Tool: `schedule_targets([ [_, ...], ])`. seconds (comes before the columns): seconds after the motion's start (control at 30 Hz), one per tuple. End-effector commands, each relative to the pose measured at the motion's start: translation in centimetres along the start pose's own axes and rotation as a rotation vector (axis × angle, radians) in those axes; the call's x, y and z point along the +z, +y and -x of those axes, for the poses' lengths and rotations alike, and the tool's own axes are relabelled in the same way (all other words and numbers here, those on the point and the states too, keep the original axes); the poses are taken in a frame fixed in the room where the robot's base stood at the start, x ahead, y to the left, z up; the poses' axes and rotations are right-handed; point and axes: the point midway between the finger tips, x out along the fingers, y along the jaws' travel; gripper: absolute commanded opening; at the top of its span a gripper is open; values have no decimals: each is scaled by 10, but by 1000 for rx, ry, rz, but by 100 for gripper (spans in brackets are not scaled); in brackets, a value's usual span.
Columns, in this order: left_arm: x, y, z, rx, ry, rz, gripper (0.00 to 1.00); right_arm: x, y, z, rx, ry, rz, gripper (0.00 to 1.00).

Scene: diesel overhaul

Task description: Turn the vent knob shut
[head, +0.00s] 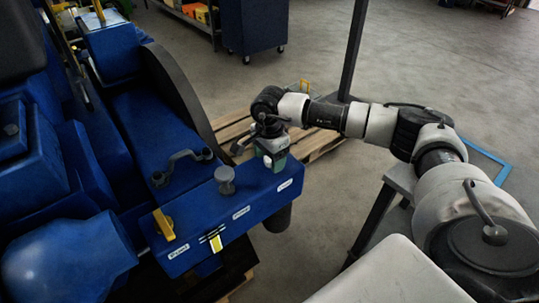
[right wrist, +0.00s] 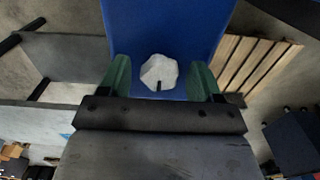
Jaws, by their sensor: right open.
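The vent knob (right wrist: 160,72) is a pale, many-sided knob with a dark mark at its lower edge, on a blue surface in the right wrist view. My right gripper (right wrist: 160,80) is open, with one green finger on each side of the knob and a visible gap to both. In the head view my right gripper (head: 275,157) points down over the far right end of the blue box (head: 205,238). There the knob is largely hidden by the gripper. My left gripper is not in view.
The blue box also carries a grey round knob (head: 225,180), a yellow lever (head: 163,224), a yellow piece (head: 215,242) and white labels. A grey bent handle (head: 181,167) stands behind. A wooden pallet (head: 318,140) lies on the floor beyond the gripper.

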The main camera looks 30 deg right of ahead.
Motion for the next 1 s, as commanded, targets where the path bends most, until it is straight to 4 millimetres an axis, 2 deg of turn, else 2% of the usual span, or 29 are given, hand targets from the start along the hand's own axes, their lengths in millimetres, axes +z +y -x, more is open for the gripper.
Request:
schedule_targets([
  [0.13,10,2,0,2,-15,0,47,0,0,0,0,0,0,64],
  [0.17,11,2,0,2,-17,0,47,0,0,0,0,0,0,61],
  [0.47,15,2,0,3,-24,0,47,0,0,0,0,-1,0,15],
  [0.77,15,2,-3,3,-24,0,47,0,0,0,0,-1,-36,15],
  [1.0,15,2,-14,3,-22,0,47,0,-1,-2,-1,-1,-169,15],
])
